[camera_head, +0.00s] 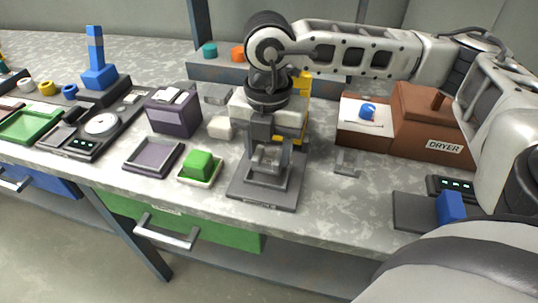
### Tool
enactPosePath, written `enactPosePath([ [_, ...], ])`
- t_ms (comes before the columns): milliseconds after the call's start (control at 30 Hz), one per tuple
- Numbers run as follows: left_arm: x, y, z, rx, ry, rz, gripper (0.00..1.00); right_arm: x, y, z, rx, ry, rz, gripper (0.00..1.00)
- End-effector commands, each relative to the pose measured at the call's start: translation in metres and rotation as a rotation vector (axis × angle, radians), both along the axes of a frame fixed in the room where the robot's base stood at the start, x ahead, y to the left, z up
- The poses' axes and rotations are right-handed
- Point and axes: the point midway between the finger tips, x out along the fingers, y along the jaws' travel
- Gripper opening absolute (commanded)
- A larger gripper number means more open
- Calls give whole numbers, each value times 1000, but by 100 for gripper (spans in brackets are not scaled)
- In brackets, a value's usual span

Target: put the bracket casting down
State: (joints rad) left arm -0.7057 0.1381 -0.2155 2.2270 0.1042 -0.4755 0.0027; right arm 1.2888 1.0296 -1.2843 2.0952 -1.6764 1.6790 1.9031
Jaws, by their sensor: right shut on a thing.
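My right gripper (270,147) points down in the middle of the bench and is shut on a grey piece, which I take to be the bracket casting (268,160). The casting is partly hidden by the fingers. It is directly over a dark grey stand with a flat square base (262,194). I cannot tell whether the casting touches the stand. My left gripper is not in view.
A green block on a small tray (214,182) and an empty dark tray (153,168) are to the left. A brown dryer (425,112) stands at the back right. A blue block (451,206) is at the front right. Bare bench lies right of the stand.

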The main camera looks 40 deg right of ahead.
Motion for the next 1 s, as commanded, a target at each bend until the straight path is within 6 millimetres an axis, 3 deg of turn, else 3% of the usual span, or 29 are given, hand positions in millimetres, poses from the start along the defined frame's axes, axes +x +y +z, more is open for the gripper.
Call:
enactPosePath([
  [133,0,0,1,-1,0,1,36,-1,0,-18,0,4,-1,22],
  [567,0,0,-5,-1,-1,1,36,-1,0,-26,0,1,-1,22],
  [600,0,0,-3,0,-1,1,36,-1,0,-24,0,1,-1,58],
  [633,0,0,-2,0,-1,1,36,-1,0,-24,0,1,-1,66],
  [1000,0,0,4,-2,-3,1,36,-1,0,-18,-1,2,-1,68],
])
